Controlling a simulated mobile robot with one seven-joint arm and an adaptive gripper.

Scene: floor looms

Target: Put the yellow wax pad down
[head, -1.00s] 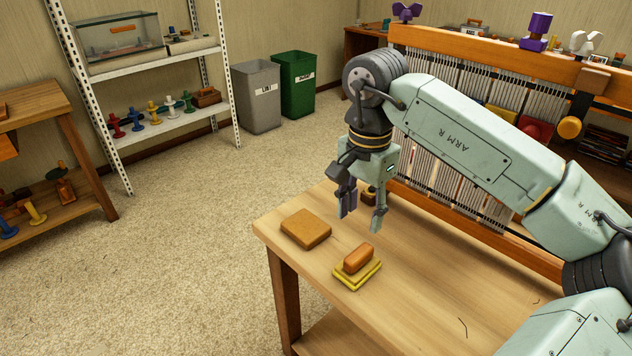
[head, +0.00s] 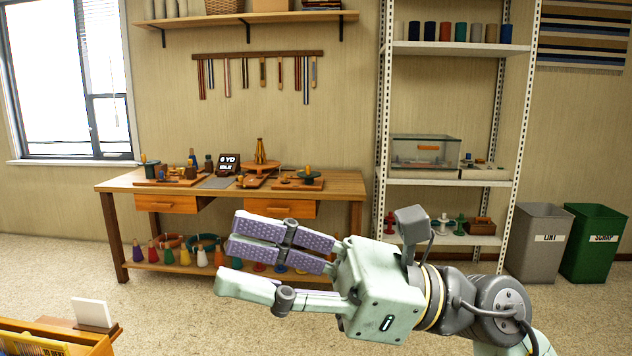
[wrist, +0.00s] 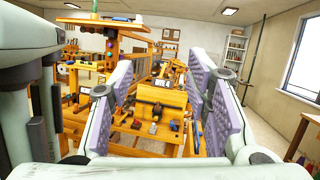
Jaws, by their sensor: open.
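The yellow wax pad is in neither current view. My gripper (head: 232,262) is open and empty in the head view. Its purple-lined fingers point left, in front of the wooden workbench. In the wrist view the fingers of my gripper (wrist: 158,85) stand apart, with only the room seen between them and nothing held.
A workbench (head: 345,186) with small tools stands against the wall. A metal shelf (head: 450,183) is to its right, then a grey bin (head: 538,255) and a green bin (head: 594,255). Wooden loom parts (wrist: 150,120) fill the wrist view's middle. Carpet lies open between.

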